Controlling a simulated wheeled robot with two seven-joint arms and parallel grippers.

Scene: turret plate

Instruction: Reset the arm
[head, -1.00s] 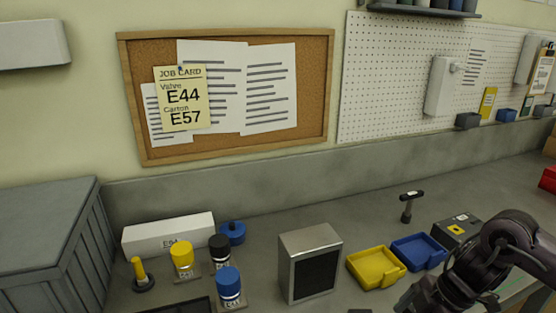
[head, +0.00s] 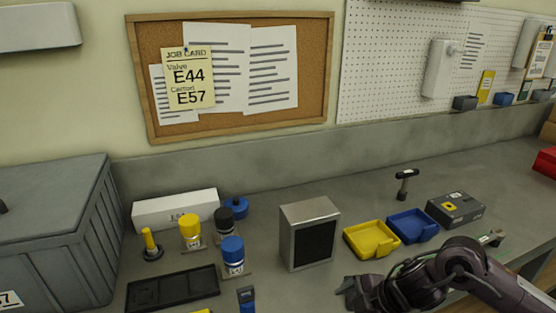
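My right arm (head: 455,268) comes in from the right over the front of the bench. Its dark gripper (head: 352,290) is at the bottom of the head view, in front of the metal box and the yellow tray. The fingers are small, dark and partly cut off by the frame edge, so I cannot tell whether they are open or hold anything. My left gripper is not in view.
On the bench are a metal box (head: 308,234), yellow tray (head: 371,241), blue tray (head: 413,227), dark box (head: 455,209) and black T-shaped tool (head: 405,185). Yellow (head: 190,232), black (head: 224,221) and blue (head: 232,257) capped containers stand left, behind a black tray (head: 172,288).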

